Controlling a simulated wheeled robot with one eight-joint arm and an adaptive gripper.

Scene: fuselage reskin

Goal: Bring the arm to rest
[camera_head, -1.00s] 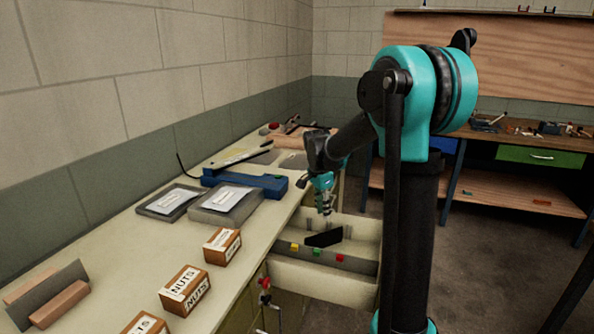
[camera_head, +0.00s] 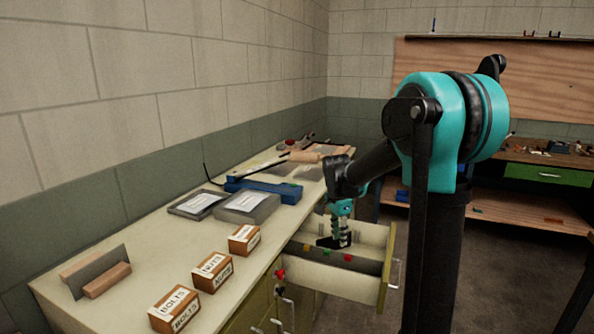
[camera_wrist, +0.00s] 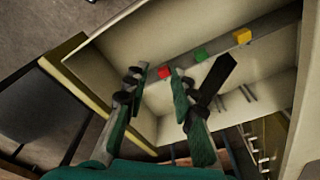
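My gripper (camera_head: 341,243) hangs down over the open drawer (camera_head: 345,286), at the end of my teal and black arm. In the wrist view my gripper (camera_wrist: 158,75) has its two fingers spread apart with nothing between them. A flat dark piece (camera_wrist: 213,84) shows close beside the right-hand finger there; I cannot tell whether they touch. The dark piece (camera_head: 328,242) also shows beside the fingertips in the head view.
Red (camera_wrist: 163,72), green (camera_wrist: 201,55) and yellow (camera_wrist: 242,36) blocks sit along the drawer's divider. The worktop (camera_head: 130,268) holds several labelled boxes, grey trays (camera_head: 248,207) and a blue tool (camera_head: 265,187). Another bench (camera_head: 525,212) stands at the back right.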

